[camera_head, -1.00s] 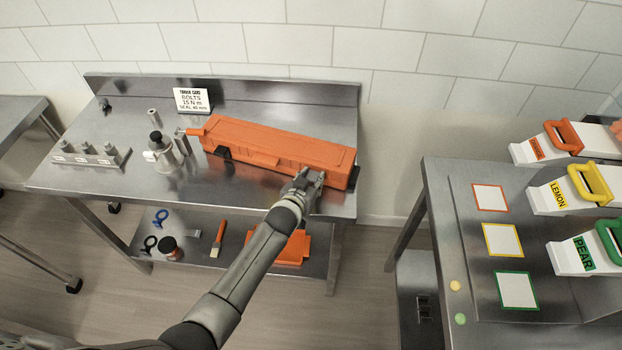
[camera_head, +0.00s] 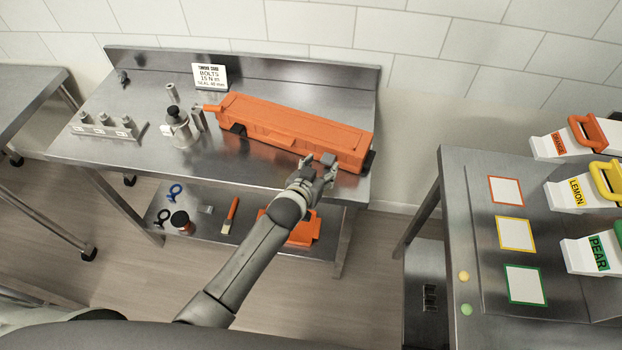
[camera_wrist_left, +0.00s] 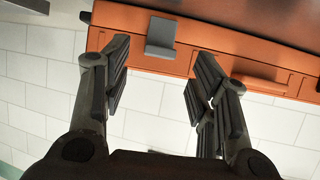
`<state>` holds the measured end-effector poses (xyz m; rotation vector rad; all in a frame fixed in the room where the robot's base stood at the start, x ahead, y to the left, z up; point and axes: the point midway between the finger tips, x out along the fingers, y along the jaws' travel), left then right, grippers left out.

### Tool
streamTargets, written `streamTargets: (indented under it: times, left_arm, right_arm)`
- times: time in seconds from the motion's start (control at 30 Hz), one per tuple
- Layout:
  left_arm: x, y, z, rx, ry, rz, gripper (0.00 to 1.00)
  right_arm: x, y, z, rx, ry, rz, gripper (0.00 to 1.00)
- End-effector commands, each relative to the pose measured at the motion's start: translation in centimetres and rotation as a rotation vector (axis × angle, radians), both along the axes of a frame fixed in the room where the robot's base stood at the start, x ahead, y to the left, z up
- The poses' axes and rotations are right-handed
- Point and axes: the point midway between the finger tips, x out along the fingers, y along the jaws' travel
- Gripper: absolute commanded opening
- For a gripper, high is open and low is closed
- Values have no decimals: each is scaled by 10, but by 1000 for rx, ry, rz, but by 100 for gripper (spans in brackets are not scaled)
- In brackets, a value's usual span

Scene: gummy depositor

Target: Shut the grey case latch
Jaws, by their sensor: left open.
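The long orange case (camera_head: 290,130) lies on the steel bench. Its grey latch (camera_head: 327,158) is on the front side near the right end. In the left wrist view the latch (camera_wrist_left: 161,37) is a small grey plate on the orange case (camera_wrist_left: 215,45), between and beyond my fingertips. I cannot tell how far it stands off the case. My left gripper (camera_head: 320,169) is open and empty in front of the latch, with its fingers (camera_wrist_left: 160,72) spread to either side. I see no clear contact. My right gripper is not in view.
The steel bench (camera_head: 225,162) also holds a metal canister (camera_head: 179,130), a bolt block (camera_head: 108,126) and a sign card (camera_head: 210,77). Tools lie on the lower shelf (camera_head: 255,238). A second table (camera_head: 460,185) with labelled dispensers stands to the right.

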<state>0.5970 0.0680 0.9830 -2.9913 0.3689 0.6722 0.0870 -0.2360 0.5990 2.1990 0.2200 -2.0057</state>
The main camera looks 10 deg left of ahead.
Motion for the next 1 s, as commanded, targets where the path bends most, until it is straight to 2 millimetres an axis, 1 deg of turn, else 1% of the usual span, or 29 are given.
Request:
streamTargets:
  times: [0.03, 0.2, 0.4, 0.6, 1.0]
  left_arm:
    - [-8, 2, 3, 0, 0, 0, 54]
    - [-33, 8, 15, 0, 0, -1, 54]
    - [-53, 13, 25, 0, 1, 0, 54]
    - [-61, 15, 30, 0, 0, 0, 54]
    - [-61, 15, 30, 0, 0, 0, 54]
  right_arm:
    - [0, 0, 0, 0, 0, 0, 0]
    - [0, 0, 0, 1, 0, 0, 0]
    - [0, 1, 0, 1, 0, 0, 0]
    - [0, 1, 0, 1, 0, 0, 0]
    - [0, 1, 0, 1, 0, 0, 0]
